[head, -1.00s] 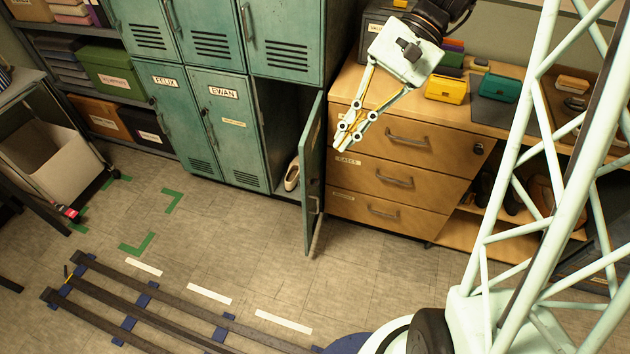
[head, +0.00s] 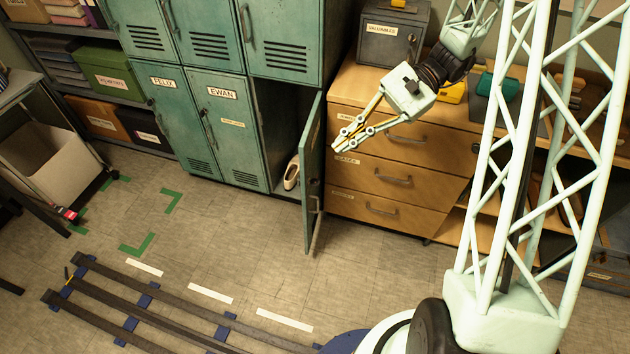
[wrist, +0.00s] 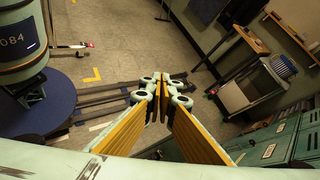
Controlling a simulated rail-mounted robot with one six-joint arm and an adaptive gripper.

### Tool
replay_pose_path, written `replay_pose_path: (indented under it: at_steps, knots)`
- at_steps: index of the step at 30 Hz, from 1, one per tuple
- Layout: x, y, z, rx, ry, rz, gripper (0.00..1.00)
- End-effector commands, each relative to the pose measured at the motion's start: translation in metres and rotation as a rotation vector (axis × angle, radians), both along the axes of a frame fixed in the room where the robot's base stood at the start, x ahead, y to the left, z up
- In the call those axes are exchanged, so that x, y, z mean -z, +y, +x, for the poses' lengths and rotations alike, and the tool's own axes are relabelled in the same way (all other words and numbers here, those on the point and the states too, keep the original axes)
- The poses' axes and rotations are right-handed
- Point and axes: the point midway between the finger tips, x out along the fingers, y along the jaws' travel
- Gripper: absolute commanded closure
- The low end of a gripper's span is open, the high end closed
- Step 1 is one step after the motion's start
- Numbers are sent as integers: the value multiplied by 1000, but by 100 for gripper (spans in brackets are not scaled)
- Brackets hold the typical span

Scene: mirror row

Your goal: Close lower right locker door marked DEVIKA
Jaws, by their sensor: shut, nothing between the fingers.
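The lower right locker door (head: 313,176) stands wide open in the head view, swung out towards the camera and seen nearly edge-on. Its name plate cannot be read from here. Behind it the locker compartment is dark, with a pale shoe (head: 291,173) at its bottom. My gripper (head: 340,144) is shut and empty. Its fingertips point down and left, just right of the door in the picture, in front of the drawer unit; whether they touch the door cannot be told. In the wrist view the fingers (wrist: 162,84) meet at their tips with nothing between them.
The wooden drawer unit (head: 392,180) stands close to the right of the open door, with a grey valuables box (head: 393,33) on top. The shut EWAN door (head: 228,128) is on the left. Floor in front is clear up to my dark rails (head: 150,310).

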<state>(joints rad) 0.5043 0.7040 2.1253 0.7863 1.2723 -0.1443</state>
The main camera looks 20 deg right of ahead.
Motion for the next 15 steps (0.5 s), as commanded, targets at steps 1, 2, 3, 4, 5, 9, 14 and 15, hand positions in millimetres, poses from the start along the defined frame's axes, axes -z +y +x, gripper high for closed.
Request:
replay_pose_path:
  at_steps: [1, 2, 3, 4, 5, 9, 14, 15]
  knots:
    - [6, -3, 3, 16, 11, 13, 100]
    - [9, -4, 5, 25, 16, 21, 100]
    - [13, -6, 7, 36, 22, 31, 100]
    - [16, -7, 9, 44, 28, 40, 100]
    - [20, -8, 10, 53, 34, 48, 100]
    - [34, -15, 17, 95, 57, 86, 100]
    - [52, -22, 25, 144, 82, 128, 100]
    - [57, -24, 27, 156, 88, 139, 100]
